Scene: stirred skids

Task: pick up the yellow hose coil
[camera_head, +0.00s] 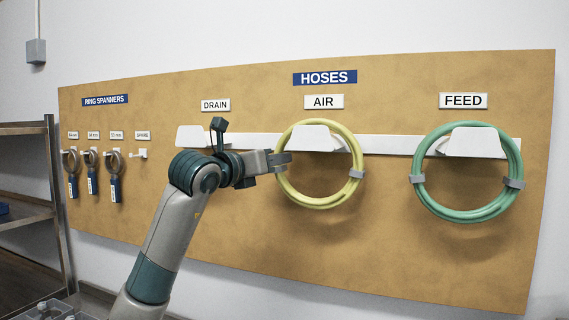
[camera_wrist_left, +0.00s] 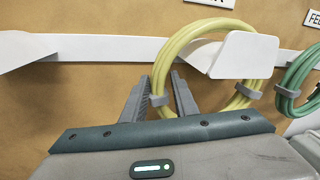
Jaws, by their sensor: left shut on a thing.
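The yellow hose coil (camera_head: 318,203) hangs on the white holder (camera_head: 313,138) under the AIR label. It also shows in the left wrist view (camera_wrist_left: 164,60), where the white holder covers part of its loop. Grey bands clasp the coil on its left and right sides. My left gripper (camera_head: 281,163) is at the left side of the coil, shut on it. In the left wrist view its two fingers (camera_wrist_left: 161,92) stand on either side of the hose by one grey band. My right gripper is not in view.
A green hose coil (camera_head: 467,214) hangs under the FEED label at the right. The DRAIN holder (camera_head: 193,137) at the left is empty. Several blue-handled ring spanners (camera_head: 91,175) hang further left. A metal shelf (camera_head: 52,200) stands at the left edge.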

